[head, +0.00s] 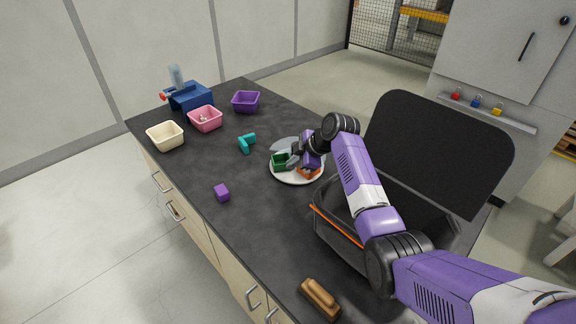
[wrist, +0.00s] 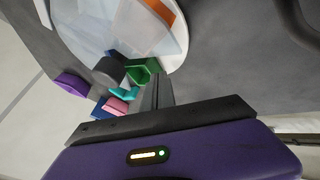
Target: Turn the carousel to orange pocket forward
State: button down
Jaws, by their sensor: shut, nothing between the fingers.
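The carousel is a round white disc (head: 287,178) on the dark counter, left of my forearm. A green pocket (head: 280,162) stands on its left part and an orange pocket (head: 309,172) on its right part, partly behind my gripper. In the wrist view the green pocket (wrist: 145,70) is just beyond my fingers, and the orange pocket (wrist: 160,12) is at the disc's upper right. My gripper (head: 292,161) points down-left over the disc beside the green pocket; its dark fingers are together and empty. I cannot tell whether they touch the pocket.
A teal angled block (head: 246,143) and a purple cube (head: 222,192) lie left of the disc. Cream (head: 165,137), pink (head: 205,119) and purple (head: 246,102) bowls stand farther back. An open black case (head: 440,145) stands to the right. A brown block (head: 320,298) lies near the front edge.

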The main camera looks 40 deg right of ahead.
aim_at(281, 165)
jog(key=shift+x, duration=1.45)
jog(key=shift+w, duration=0.1)
jog(key=w+m+h, duration=0.2)
jog(key=m, duration=0.1)
jog(key=shift+a, duration=0.35)
jog(key=w+m+h, duration=0.1)
jog(key=m, duration=0.1)
jog(key=w+m+h+b, duration=0.1)
jog(key=m, duration=0.1)
jog(key=shift+w+d+m+g+h, duration=0.15)
jog(key=shift+w+m+g+h, duration=0.05)
jog(key=shift+m+g+h, duration=0.1)
jog(key=shift+w+d, duration=0.3)
jog(key=shift+w, duration=0.45)
